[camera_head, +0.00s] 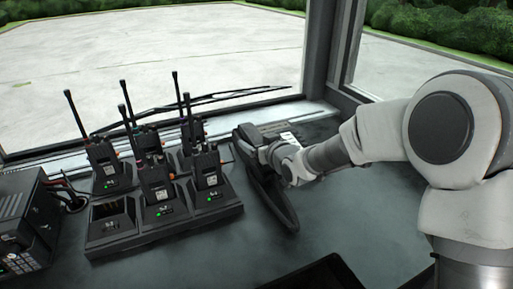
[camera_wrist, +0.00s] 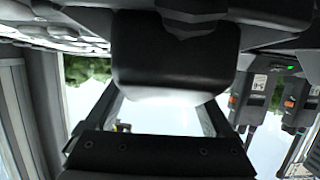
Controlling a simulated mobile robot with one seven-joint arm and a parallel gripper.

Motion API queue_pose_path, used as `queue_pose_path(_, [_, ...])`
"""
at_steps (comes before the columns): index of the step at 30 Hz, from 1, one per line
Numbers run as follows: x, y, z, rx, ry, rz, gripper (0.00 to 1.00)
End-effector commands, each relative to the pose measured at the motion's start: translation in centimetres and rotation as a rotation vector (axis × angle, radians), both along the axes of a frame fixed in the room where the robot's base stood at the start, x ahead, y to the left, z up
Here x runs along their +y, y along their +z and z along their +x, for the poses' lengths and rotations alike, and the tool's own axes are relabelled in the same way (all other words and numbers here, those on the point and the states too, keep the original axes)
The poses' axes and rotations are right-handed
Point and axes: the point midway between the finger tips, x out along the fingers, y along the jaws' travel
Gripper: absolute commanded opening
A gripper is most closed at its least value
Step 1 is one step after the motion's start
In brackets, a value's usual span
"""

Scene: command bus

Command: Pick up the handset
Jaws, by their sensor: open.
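The handset (camera_head: 275,204) is a long black curved bar at the desk phone in the middle of the head view, slanting down toward the front. The phone base (camera_head: 287,128) is dark with light keys and stands behind it. My gripper (camera_head: 273,155) is at the upper part of the handset; my wrist partly hides the contact. In the wrist view my open gripper (camera_wrist: 160,103) has a finger to each side, and a thick black piece (camera_wrist: 175,62), seemingly the handset, lies across the fingertips. Whether the fingers touch it, I cannot tell.
A black charging dock (camera_head: 165,228) with several upright radios (camera_head: 155,180) with antennas stands left of the phone. A black radio unit (camera_head: 25,225) is at the far left. A dark tray (camera_head: 325,275) lies at the front edge. The desk between dock and tray is clear.

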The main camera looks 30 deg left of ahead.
Motion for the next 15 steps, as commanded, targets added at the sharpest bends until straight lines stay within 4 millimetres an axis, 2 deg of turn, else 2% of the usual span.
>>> queue_pose_path(8, [0.22, -0.04, 0.23, 0.000, -0.001, 0.000, 0.88])
queue_pose_path(15, [0.20, -0.06, 0.20, 0.000, -0.001, 0.000, 0.46])
